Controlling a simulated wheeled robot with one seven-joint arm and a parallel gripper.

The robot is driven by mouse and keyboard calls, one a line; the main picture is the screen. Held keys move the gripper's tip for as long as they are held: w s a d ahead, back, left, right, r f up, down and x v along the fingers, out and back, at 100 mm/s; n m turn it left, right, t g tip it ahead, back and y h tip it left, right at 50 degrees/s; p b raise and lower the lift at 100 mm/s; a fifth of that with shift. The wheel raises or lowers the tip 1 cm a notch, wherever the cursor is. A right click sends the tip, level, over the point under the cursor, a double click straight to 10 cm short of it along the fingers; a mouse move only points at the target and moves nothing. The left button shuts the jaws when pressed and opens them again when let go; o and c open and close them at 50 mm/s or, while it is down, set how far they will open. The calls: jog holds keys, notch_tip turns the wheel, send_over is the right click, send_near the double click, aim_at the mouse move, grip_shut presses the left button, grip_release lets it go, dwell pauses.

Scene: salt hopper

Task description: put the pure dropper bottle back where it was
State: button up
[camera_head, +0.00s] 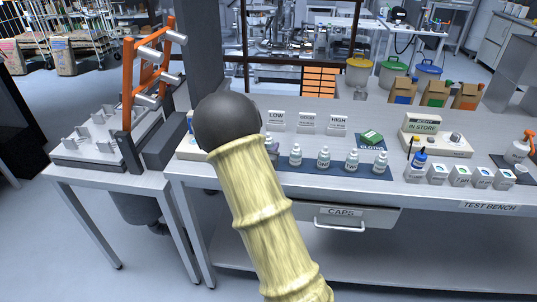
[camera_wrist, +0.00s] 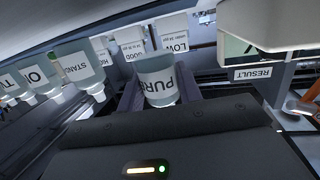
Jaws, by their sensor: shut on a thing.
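The pure dropper bottle (camera_wrist: 157,76), with a white label reading PURE, sits between the fingers of my gripper (camera_wrist: 161,90) in the wrist view. The gripper is shut on it. The bottle looks tilted in that view, and whether its base touches anything cannot be told. In the head view my arm hides the gripper and the held bottle. Several other dropper bottles stand in a row on a dark blue mat (camera_head: 307,163) in the head view. One labelled STAND (camera_wrist: 78,66) is left of the held bottle in the wrist view.
LOW, middle and HIGH cards (camera_head: 308,123) stand behind the row. A white device with a RESULT label (camera_wrist: 253,73) is close on the right in the wrist view. The CAPS drawer (camera_head: 340,216) is below the bench top.

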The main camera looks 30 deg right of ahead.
notch_tip(320, 180, down, 3)
jog(key=shift+a+r, duration=0.1)
jog(key=shift+r, duration=0.1)
jog(key=shift+f, duration=0.15)
jog(key=shift+f, duration=0.2)
jog(key=o, duration=1)
jog(key=shift+r, duration=0.1)
